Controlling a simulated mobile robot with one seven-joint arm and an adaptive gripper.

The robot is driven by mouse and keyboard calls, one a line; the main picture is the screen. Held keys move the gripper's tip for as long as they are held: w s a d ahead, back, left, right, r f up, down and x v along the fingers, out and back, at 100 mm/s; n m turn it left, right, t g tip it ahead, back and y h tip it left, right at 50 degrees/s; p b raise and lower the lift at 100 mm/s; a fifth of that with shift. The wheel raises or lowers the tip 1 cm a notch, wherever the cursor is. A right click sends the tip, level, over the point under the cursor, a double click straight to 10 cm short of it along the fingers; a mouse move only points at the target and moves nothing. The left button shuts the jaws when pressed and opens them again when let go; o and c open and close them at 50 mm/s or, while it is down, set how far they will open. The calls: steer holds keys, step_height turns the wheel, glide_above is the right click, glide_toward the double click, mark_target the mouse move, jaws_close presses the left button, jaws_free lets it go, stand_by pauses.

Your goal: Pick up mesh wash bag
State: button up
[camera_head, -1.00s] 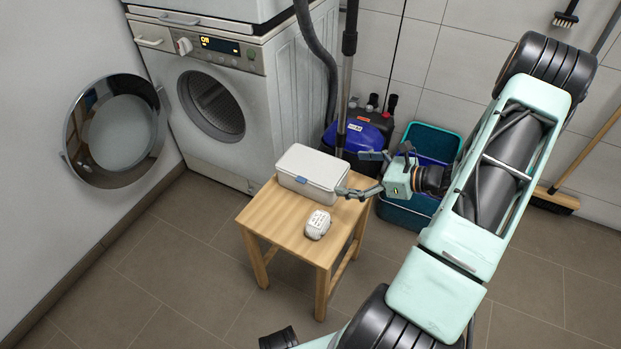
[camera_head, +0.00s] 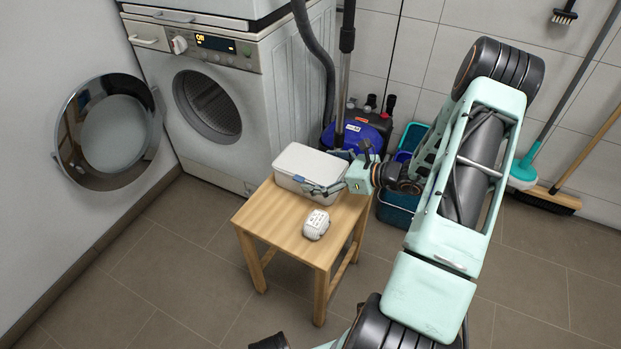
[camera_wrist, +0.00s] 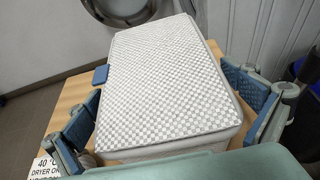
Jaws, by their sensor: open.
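The mesh wash bag (camera_head: 308,166) is a white, box-shaped bag lying on the wooden stool (camera_head: 270,225), near its back edge. My gripper (camera_head: 334,168) is at the bag's right end in the head view. In the wrist view its open fingers (camera_wrist: 162,92) lie on either side of the bag, with visible gaps. Whether the fingertips are below the bag's top is hard to tell.
A small white item (camera_head: 316,224) with print stands on the stool in front of the bag. A washing machine (camera_head: 215,95) with its round door (camera_head: 108,133) open stands behind left. A blue vacuum (camera_head: 355,133) and teal bin (camera_head: 397,214) are close behind the stool.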

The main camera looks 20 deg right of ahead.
steer(key=c, duration=1.1)
steer(key=shift+r, duration=0.15)
